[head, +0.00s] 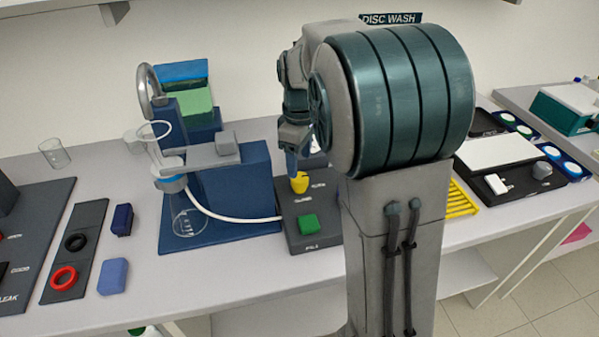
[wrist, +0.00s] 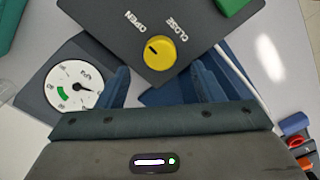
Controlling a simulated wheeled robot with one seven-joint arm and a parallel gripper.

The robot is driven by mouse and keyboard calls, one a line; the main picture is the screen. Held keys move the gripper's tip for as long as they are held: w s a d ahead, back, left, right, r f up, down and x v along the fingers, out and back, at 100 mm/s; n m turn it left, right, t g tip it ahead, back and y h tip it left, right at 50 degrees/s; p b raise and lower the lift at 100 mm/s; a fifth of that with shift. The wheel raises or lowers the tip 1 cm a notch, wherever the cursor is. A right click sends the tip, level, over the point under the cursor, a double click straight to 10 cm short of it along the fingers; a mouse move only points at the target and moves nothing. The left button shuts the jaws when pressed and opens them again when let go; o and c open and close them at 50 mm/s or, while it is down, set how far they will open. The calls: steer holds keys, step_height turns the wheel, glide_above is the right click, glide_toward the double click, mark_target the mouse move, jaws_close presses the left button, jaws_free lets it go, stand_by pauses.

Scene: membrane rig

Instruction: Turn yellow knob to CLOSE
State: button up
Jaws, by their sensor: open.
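The yellow knob (head: 299,183) sits on a dark grey control panel (head: 296,240) at the middle of the bench. In the wrist view the knob (wrist: 161,54) carries a small dark mark that points up and left, toward the OPEN label (wrist: 133,20); the CLOSE label (wrist: 175,28) lies to the right of it. My gripper (wrist: 163,76) is open, with one finger on each side below the knob in the wrist view. In the head view my gripper (head: 292,166) is just over the knob; I cannot tell whether it touches.
A green button (head: 308,223) sits on the panel in front of the knob. A white dial gauge (wrist: 74,86) lies beside the panel. A glass flask (head: 187,222) with a white tube stands on the blue rig to the left. A yellow rack (head: 460,200) is on the right.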

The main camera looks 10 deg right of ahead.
mark_target(300, 177)
step_height(300, 177, down, 5)
steer(key=shift+f, duration=0.1)
stand_by(0.3)
steer(key=c, duration=1)
